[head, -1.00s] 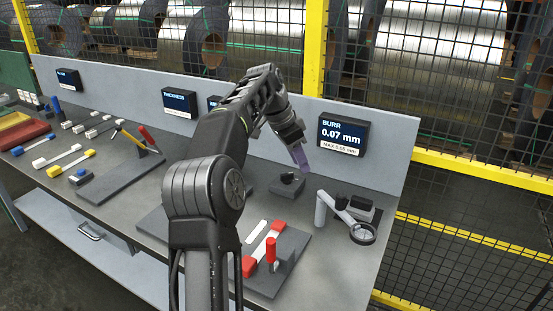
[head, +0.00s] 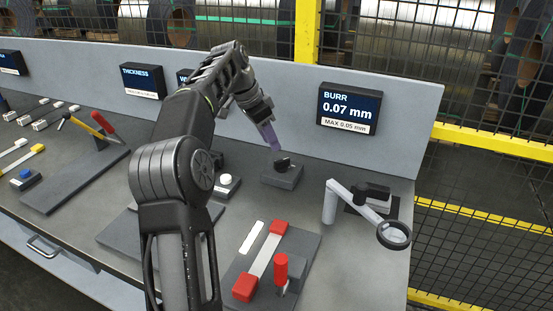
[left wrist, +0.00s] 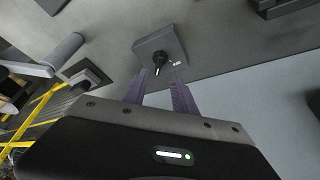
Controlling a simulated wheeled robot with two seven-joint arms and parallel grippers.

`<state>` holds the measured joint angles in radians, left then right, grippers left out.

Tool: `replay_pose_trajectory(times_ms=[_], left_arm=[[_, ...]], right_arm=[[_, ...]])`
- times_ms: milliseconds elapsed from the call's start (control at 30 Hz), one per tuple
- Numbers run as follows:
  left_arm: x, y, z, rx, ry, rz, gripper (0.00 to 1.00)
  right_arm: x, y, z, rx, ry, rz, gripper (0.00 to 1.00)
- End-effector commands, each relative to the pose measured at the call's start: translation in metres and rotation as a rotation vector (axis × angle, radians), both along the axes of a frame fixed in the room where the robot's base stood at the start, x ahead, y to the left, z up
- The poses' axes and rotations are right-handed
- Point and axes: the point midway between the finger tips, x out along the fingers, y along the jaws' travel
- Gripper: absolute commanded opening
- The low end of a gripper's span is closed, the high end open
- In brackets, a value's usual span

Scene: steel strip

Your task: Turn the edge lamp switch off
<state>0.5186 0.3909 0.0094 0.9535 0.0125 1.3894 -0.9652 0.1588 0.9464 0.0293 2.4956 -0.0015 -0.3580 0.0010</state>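A dark grey box with a black rotary knob, which looks like the edge lamp switch (head: 283,174), sits on the bench below the burr display. In the left wrist view the switch (left wrist: 149,44) lies ahead of the fingers, with the knob's pale-tipped end toward them. A small white label beside the knob is too small to read. My left gripper (head: 274,146) points down just above and behind the switch. Its two purple fingers (left wrist: 160,82) are apart with nothing between them, and no contact with the knob shows. My right gripper is not in view.
A magnifier lamp on a jointed arm (head: 329,203) stands right of the switch. A fixture with red blocks and a red handle (head: 281,267) lies in front. The burr display (head: 347,108) is on the back panel.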

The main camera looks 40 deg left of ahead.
Motion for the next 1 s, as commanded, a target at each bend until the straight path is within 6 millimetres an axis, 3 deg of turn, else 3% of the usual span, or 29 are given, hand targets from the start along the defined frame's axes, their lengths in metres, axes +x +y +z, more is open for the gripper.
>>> replay_pose_trajectory(times_ms=[367,800,1000], left_arm=[[0.002,-0.001,-0.004,0.000,0.001,0.000,0.33],[0.023,-0.010,-0.060,-0.001,0.003,-0.001,0.33],[0.027,-0.012,-0.071,0.000,0.000,0.000,0.33]], right_arm=[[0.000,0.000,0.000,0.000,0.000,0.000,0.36],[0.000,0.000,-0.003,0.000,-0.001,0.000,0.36],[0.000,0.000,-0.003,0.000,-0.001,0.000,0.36]])
